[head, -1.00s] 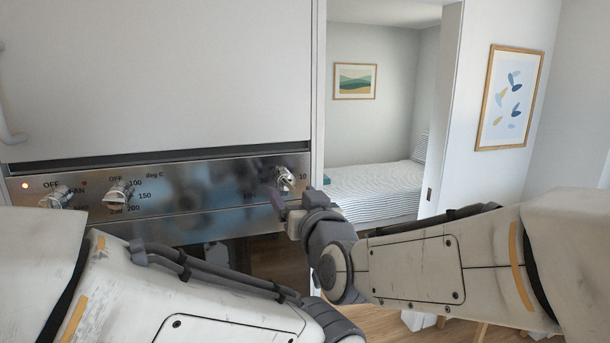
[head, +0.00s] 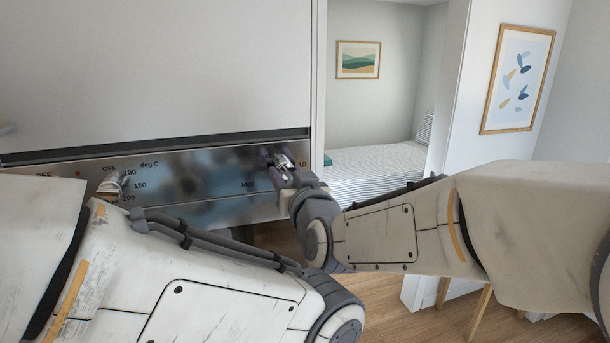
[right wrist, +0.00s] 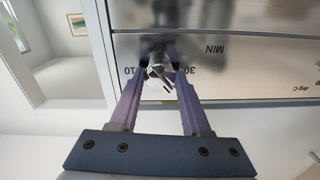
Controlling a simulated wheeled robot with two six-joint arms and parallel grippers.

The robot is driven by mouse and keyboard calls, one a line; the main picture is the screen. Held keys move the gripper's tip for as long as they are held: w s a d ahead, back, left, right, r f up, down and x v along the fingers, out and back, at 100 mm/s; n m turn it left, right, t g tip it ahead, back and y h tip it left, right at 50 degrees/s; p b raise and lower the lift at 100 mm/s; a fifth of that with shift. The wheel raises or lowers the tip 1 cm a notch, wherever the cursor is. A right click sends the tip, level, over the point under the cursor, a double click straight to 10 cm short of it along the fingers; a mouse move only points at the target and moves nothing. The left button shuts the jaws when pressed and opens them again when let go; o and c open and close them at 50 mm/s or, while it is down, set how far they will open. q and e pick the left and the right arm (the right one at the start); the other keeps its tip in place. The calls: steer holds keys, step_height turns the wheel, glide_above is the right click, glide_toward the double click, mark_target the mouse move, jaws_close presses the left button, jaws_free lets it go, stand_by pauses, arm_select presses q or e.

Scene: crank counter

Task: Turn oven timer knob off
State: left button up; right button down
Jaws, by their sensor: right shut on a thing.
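The timer knob (head: 283,161) is a shiny metal knob at the right end of the steel oven panel (head: 215,185), near the "MIN" and "10" marks. My right gripper (head: 277,163) is at the knob, with its fingers on either side of it. In the right wrist view the fingertips (right wrist: 159,73) are shut on the knob (right wrist: 160,75), between the "10" and "30" marks. The fingers partly hide the dial marks. My left arm crosses the lower left of the head view, but its gripper is out of sight.
Another metal knob (head: 113,185) with "OFF" and temperature marks sits at the panel's left. A plain light cabinet front (head: 160,70) rises above the panel. A doorway to the right opens on a bed (head: 375,170).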

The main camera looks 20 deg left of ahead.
steer(key=shift+f+m+b, duration=0.2)
steer(key=shift+m+b, duration=0.1)
steer(key=shift+b, duration=0.4)
steer(key=m+b, duration=0.4)
steer(key=b, duration=0.2)
steer(key=shift+f, duration=0.1)
steer(key=shift+m+b, duration=1.15)
steer(key=shift+m, duration=0.45)
steer(key=shift+r, duration=0.2)
steer(key=shift+c, duration=1.8)
jaws_free()
